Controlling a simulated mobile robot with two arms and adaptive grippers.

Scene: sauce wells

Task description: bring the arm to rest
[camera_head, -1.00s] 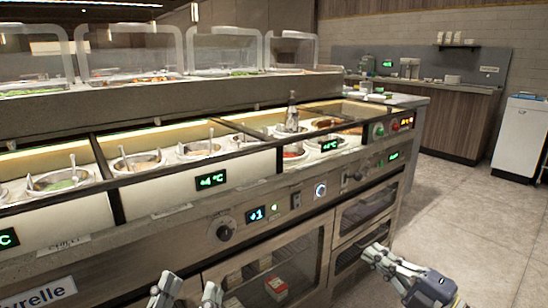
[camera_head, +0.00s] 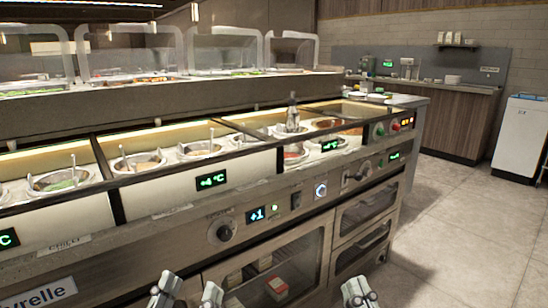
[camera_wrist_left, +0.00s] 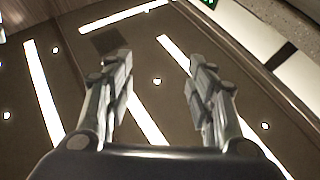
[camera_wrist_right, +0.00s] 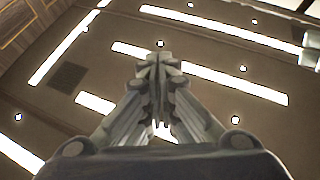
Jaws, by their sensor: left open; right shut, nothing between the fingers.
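My left gripper (camera_head: 188,290) is at the bottom edge of the head view, in front of the counter, with its two fingers apart. In the left wrist view (camera_wrist_left: 160,85) it is open and empty, with the ceiling lights behind it. My right gripper (camera_head: 358,290) is at the bottom edge of the head view, to the right of the left one and in front of the counter's lower doors. In the right wrist view (camera_wrist_right: 157,65) its fingers are closed together with nothing between them. Both grippers point upward, apart from the counter.
A bottle (camera_head: 292,113) stands among the wells. A white cabinet (camera_head: 520,138) stands at the far right. The tiled floor (camera_head: 470,230) at right is clear.

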